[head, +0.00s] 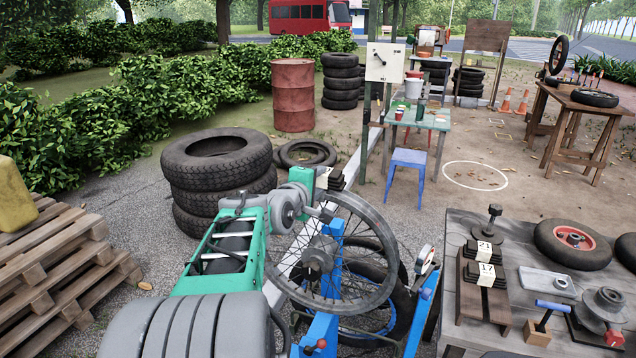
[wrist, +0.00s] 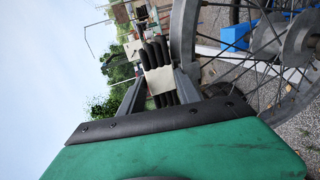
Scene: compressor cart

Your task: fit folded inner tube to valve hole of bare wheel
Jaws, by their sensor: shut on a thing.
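My gripper (wrist: 159,90) is shut on a folded black inner tube (wrist: 156,52) with a pale band around its middle. In the head view the tube (head: 337,181) shows beyond my wrist, close to the top of the bare wheel, with my gripper (head: 322,179) partly hidden. The bare spoked wheel (head: 384,284) stands upright in a blue stand (head: 324,333), with no tyre on its grey rim. In the wrist view the rim (wrist: 184,45) is just right of the tube; I cannot tell whether they touch. I cannot make out the valve hole.
A workbench (head: 464,226) at right holds more folded black tubes with tags 21 (head: 486,245) and 17 (head: 487,274), a small wheel (head: 572,243) and tools. Stacked tyres (head: 217,165) stand behind my arm. Wooden pallets (head: 70,255) are at left. A blue stool (head: 408,160) stands farther back.

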